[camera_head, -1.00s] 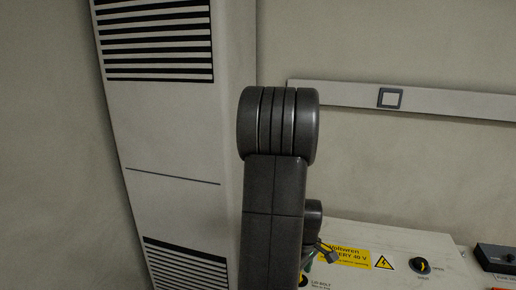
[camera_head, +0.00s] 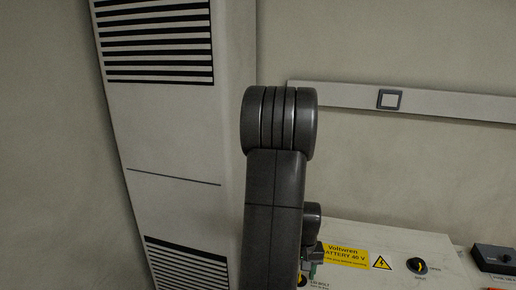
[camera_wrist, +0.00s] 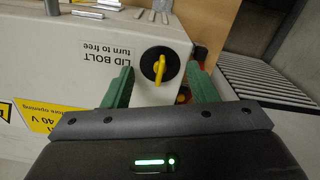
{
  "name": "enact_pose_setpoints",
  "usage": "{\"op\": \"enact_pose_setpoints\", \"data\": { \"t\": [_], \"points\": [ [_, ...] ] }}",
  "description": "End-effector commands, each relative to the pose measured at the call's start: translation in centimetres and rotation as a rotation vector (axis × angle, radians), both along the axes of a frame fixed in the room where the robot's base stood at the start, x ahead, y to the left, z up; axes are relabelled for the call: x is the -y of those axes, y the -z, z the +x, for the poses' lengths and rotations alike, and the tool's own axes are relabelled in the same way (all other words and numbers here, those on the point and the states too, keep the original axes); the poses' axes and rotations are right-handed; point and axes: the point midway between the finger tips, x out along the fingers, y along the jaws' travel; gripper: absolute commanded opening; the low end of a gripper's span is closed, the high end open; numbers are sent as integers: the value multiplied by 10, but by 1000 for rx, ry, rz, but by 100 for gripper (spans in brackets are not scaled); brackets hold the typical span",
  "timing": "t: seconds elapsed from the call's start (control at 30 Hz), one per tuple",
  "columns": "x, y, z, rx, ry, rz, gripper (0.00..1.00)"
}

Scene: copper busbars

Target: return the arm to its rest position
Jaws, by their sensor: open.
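My gripper (camera_wrist: 161,78) is open in the wrist view, its two green fingers spread apart with nothing held between them. A yellow-handled lid bolt knob (camera_wrist: 159,68) on a black disc shows between and beyond the fingertips, on the white battery box (camera_wrist: 60,60). I cannot tell the gap between fingers and box. In the head view my arm stands in front of the left end of the battery box (camera_head: 400,240). The gripper is mostly hidden there behind my arm; a small part (camera_head: 312,258) shows beside the yellow label (camera_head: 345,256).
A tall white cabinet with vents (camera_head: 175,130) stands left, behind my arm. A wall rail (camera_head: 440,104) runs behind the box. A second knob (camera_head: 417,266) and a dark device (camera_head: 494,258) are at right. Grey metal pieces (camera_wrist: 95,8) lie on the box.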

Motion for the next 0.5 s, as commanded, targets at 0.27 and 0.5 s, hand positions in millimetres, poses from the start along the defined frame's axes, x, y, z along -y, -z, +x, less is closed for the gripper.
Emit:
{"op": "enact_pose_setpoints", "data": {
  "t": [0.27, 0.5],
  "points": [
    [0, -1, 0, -1, 190, 0, 53],
    [0, 0, 0, 0, 261, 0, 53]
  ]
}}
